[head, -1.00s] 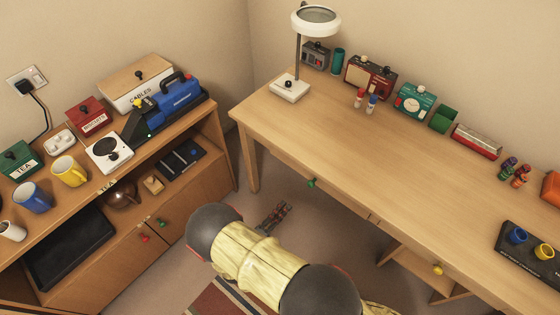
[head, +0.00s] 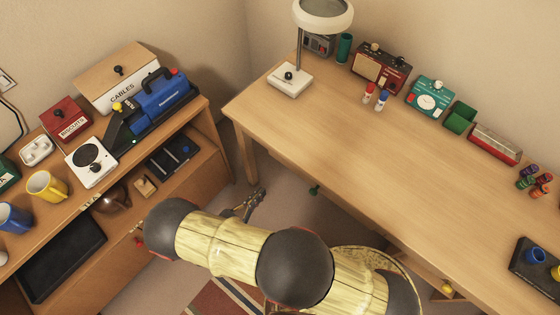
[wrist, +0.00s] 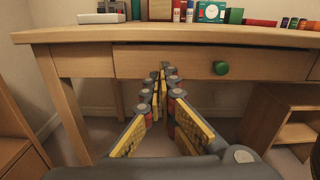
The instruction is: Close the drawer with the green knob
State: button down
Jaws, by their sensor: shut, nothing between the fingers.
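The drawer (wrist: 260,66) with the green knob (wrist: 221,68) is under the desk top in the wrist view. Its wide wooden front lies under the desk edge, with a dark line above it; I cannot tell whether it stands slightly out. The green knob also shows at the desk's front edge in the head view (head: 314,189). My gripper (wrist: 164,72) is shut and empty, pointing toward the drawer front, left of the knob. In the head view my gripper (head: 252,202) is low, left of the knob and apart from it. Contact with the drawer front cannot be judged.
The desk top (head: 350,150) carries a lamp (head: 290,80), radio (head: 380,68) and other small items. A yellow knob (head: 447,287) is farther right under the desk. A wooden cabinet (head: 75,270) with mugs and boxes stands at left. Floor shows between cabinet and desk.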

jog(key=b+x, duration=0.3)
jog(key=x, duration=1.1)
jog(key=shift+m+b, duration=0.3)
jog(key=shift+w+d, duration=0.1)
jog(key=shift+x, duration=1.05)
jog(key=shift+r, duration=0.25)
